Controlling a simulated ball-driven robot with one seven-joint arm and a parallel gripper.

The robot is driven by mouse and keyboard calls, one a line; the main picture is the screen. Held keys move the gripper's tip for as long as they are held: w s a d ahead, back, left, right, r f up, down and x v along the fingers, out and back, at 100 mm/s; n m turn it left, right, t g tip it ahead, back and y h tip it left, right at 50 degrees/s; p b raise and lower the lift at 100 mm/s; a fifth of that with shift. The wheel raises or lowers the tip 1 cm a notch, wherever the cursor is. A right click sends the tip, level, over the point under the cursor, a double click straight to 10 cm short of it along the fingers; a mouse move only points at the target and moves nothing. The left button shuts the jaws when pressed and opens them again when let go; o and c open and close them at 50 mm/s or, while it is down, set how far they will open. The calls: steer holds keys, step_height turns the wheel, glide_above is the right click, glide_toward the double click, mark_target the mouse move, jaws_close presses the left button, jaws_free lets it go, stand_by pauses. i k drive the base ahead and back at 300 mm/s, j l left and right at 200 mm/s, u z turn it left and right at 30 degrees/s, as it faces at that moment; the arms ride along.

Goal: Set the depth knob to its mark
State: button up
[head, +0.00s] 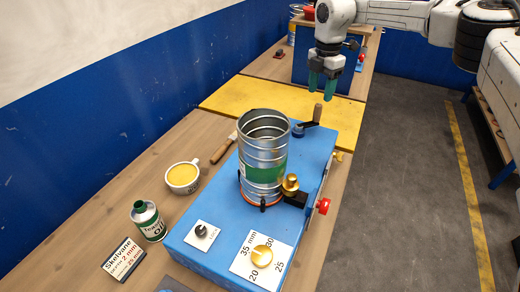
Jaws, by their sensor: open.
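A gold dial knob (262,255) sits on a white plate marked 20, 25, 30 and 35 mm, at the front of the blue machine bed (215,262). A light pointer line on it seems to point to the upper left, toward 35. A small black knob (201,231) sits on another white plate to its left; that lettering is too small to read. Another brass knob (291,183) stands beside the ribbed metal duct (264,150). Which knob sets depth is unclear. My gripper (322,88) is open and empty, above and behind the bed, apart from the knobs.
A card (124,259) reads "Skelvane", depth 2 mm, and 25 mm below. An oil can (148,222) and a yellow-filled cup (183,177) stand left of the bed. A crank handle (310,121) and red knob (323,206) stick up or out at right.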

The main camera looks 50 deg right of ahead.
mark_target(323, 206)
steer(key=k, duration=1.5)
